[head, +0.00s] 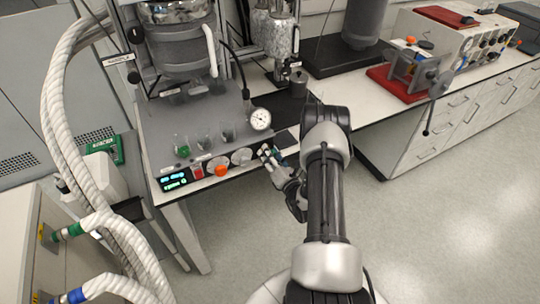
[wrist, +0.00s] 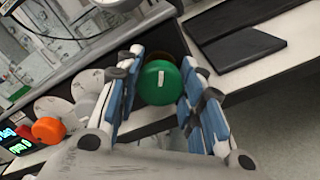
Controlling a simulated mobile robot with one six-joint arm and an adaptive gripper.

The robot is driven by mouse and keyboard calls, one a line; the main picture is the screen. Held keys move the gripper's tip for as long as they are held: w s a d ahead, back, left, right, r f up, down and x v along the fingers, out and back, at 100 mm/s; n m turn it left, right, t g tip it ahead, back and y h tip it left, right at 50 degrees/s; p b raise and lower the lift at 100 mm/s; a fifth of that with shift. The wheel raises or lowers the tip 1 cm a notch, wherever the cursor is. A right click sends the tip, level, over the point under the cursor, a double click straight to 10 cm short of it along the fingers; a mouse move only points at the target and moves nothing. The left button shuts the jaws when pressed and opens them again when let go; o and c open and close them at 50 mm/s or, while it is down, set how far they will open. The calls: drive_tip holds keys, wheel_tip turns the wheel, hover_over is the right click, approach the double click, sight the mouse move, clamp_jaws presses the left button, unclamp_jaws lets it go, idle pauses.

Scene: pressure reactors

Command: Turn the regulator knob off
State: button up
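A round green knob (wrist: 160,82) with a small pale label sits at the right end of the reactor's front panel. No name is readable on it, so I cannot tell for certain that it is the regulator knob. My gripper (wrist: 162,62) is open, with one blue-padded finger on each side of the green knob. Only narrow gaps show, and I cannot tell whether the pads touch it. In the head view my gripper (head: 271,155) is at the panel's right end and largely hides that knob. An orange knob (head: 221,170) is farther left; it also shows in the wrist view (wrist: 48,130).
The panel has a lit display (head: 174,181), a red switch (head: 198,173) and round grey dials (head: 241,156). A pressure gauge (head: 260,119) and small glass beakers (head: 203,138) stand above. A dark flat plate (wrist: 245,48) lies right of the knob. Floor in front is clear.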

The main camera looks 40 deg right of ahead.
drive_tip(key=c, duration=0.4)
drive_tip(key=shift+n, duration=0.3)
drive_tip(key=n+b, duration=0.2)
drive_tip(key=n, duration=0.3)
drive_tip(key=n+b, duration=0.2)
drive_tip(key=n, duration=0.4)
drive_tip(key=shift+n, duration=0.3)
drive_tip(key=n+b, duration=0.2)
drive_tip(key=n, duration=0.4)
drive_tip(key=shift+f+b, duration=0.1)
drive_tip(key=shift+b, duration=0.3)
drive_tip(key=n+b, duration=0.2)
drive_tip(key=n, duration=0.4)
drive_tip(key=shift+a, duration=0.1)
